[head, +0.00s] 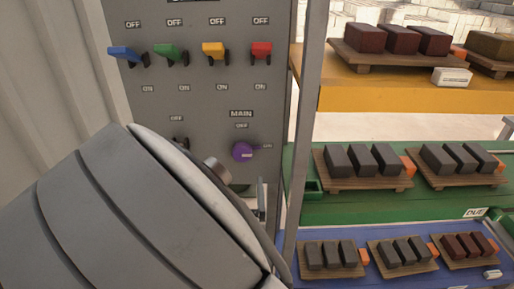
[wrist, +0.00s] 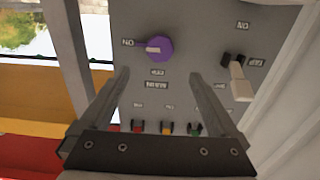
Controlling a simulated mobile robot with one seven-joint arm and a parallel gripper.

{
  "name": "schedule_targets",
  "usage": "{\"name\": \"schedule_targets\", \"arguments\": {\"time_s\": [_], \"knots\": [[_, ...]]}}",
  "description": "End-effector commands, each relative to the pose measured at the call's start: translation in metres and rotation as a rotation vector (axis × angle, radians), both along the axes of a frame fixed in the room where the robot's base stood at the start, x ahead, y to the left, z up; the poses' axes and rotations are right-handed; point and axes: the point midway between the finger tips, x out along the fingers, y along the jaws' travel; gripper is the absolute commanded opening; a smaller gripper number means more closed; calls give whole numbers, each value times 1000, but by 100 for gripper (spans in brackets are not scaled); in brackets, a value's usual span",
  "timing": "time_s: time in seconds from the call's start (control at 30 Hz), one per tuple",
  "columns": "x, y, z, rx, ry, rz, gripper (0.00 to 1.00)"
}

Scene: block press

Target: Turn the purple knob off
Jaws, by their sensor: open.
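The purple knob (head: 242,152) is on the grey panel (head: 225,105), below the MAIN and OFF labels, with an ON label to its right. Its pale mark lies toward the ON side. In the wrist view, which is turned over, the purple knob (wrist: 160,48) is at the upper middle, its mark toward the ON label on the left. My gripper (wrist: 160,74) is open and empty. Its two fingers are spread, with the knob seen beyond and between them, apparently untouched. In the head view my arm hides most of the gripper.
Blue (head: 123,53), green (head: 171,52), yellow (head: 214,50) and red (head: 261,49) levers line the panel above. A white lever (wrist: 240,82) is beside the knob in the wrist view. Shelves with block trays stand right, behind a grey post (head: 306,120).

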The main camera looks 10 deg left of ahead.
Motion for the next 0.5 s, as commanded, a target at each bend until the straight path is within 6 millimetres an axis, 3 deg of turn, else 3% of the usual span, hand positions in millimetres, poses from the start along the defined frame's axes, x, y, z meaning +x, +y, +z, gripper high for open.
{"name": "schedule_targets", "arguments": {"time_s": [0.3,0.5], "knots": [[69,16,-1,-1,-2,-2,96],[100,24,-1,-1,-1,-2,96]]}}
